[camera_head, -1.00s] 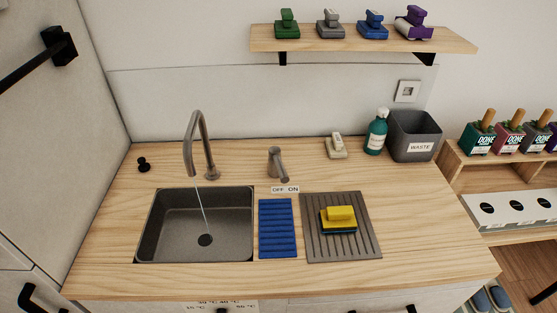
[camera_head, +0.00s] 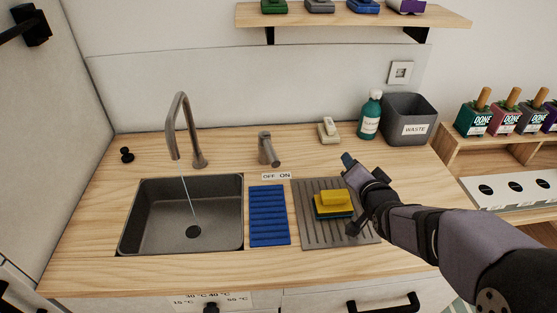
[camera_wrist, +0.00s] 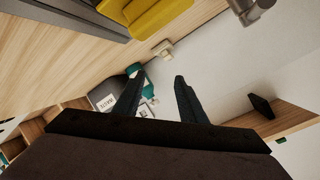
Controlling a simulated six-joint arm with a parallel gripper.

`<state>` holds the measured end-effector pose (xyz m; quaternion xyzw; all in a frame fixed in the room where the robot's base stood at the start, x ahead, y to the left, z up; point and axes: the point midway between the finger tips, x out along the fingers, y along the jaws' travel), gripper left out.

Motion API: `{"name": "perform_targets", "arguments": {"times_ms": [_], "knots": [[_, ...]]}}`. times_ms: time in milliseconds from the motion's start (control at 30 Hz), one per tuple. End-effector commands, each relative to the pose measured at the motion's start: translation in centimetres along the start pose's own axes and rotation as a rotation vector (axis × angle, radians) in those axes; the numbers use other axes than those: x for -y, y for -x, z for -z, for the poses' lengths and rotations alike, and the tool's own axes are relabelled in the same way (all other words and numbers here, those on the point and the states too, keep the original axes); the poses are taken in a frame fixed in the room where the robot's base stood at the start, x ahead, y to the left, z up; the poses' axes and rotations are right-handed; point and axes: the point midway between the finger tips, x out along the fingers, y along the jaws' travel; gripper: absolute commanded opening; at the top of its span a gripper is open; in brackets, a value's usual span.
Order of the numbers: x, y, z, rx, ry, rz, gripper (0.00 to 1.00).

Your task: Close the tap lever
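The tap lever (camera_head: 266,149) is a short grey metal post with a handle, behind the counter's OFF/ON label (camera_head: 276,176). Its handle tip leans toward the front right, nearer the ON side. The curved tap spout (camera_head: 187,118) stands to its left, and a thin water stream (camera_head: 190,197) runs into the grey sink (camera_head: 128,235). My gripper (camera_head: 349,195) is right of the lever, above the ribbed tray, apart from the lever. Its two fingers (camera_wrist: 157,92) are spread and empty in the wrist view. Part of the lever (camera_wrist: 252,10) shows at the top right there.
A blue ribbed mat (camera_head: 268,220) lies beside the sink. A soap bottle (camera_head: 370,117) and waste bin (camera_head: 408,124) stand behind. A shelf (camera_head: 350,17) hangs above.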

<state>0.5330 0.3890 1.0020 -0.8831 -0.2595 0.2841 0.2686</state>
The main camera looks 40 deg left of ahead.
Motion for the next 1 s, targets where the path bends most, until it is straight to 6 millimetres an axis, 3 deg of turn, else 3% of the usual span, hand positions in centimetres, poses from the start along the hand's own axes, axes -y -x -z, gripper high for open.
{"name": "perform_targets", "arguments": {"times_ms": [33, 100, 200, 300, 400, 533, 767, 1000], "knots": [[3.1, -1.9, -2.7, -0.010, -0.031, 0.099, 0.38], [7.1, -3.0, -4.7, -0.031, -0.081, 0.217, 0.38], [11.5, -3.6, -7.3, -0.043, -0.143, 0.353, 0.38], [14.2, -3.8, -10.1, -0.042, -0.190, 0.447, 0.38], [14.4, -4.1, -12.8, -0.038, -0.206, 0.469, 0.38], [13.8, -4.4, -14.4, -0.038, -0.201, 0.460, 0.38], [13.8, -4.6, -14.4, -0.039, -0.199, 0.455, 0.38], [14.6, -6.2, -14.2, -0.039, -0.198, 0.454, 0.38]]}}
